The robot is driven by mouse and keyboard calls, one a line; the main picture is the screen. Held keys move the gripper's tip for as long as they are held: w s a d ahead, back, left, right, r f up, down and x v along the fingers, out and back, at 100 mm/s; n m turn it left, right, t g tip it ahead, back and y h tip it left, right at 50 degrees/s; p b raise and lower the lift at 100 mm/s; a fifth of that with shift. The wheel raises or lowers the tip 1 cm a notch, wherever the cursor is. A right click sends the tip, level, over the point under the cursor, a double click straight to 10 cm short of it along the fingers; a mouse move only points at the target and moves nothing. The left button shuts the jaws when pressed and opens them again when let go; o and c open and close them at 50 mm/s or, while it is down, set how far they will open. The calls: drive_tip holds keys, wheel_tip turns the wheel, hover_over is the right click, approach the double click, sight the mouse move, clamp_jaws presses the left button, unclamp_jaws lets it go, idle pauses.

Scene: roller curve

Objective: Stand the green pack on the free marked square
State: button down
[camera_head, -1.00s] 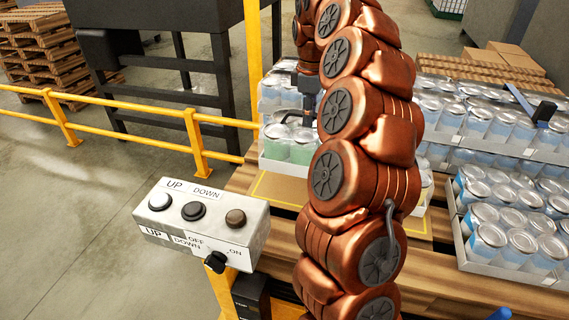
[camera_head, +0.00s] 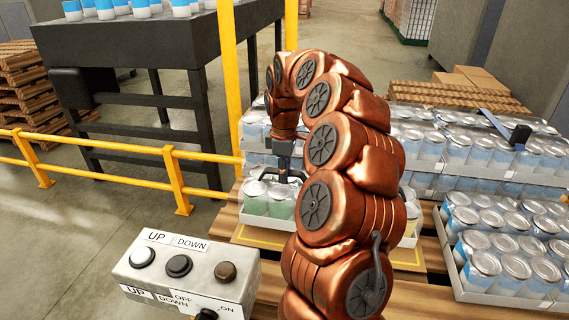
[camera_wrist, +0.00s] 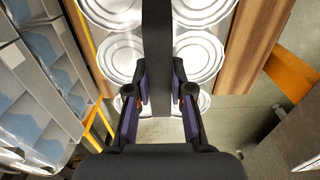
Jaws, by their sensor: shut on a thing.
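The green pack (camera_head: 281,207) is a tray of silver-topped cans with pale green sides, upright at the near left of the pallet. My gripper (camera_head: 290,172) is above it, shut on its dark handle. In the wrist view my gripper (camera_wrist: 160,88) has one finger on each side of the handle strap (camera_wrist: 157,40), with can lids on both sides. A yellow-edged marked square (camera_head: 250,237) shows under and in front of the pack. My arm hides the right part of the pack and much of the square. I cannot tell whether the pack touches the board.
Packs of blue cans (camera_head: 485,275) stand close on the right, and more (camera_head: 450,150) behind. A grey button box (camera_head: 185,270) is at the near left. A yellow post (camera_head: 230,80) and railing (camera_head: 110,165) stand left of the pallet.

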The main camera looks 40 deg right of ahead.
drive_tip(key=shift+f+p, duration=0.4)
drive_tip(key=shift+f, duration=1.45)
drive_tip(key=shift+f, duration=0.15)
drive_tip(key=c, duration=1)
unclamp_jaws()
drive_tip(key=shift+c, duration=0.2)
wheel_tip(320, 180, up, 12)
drive_tip(key=shift+r+b, duration=0.15)
drive_tip(key=shift+b, duration=1.1)
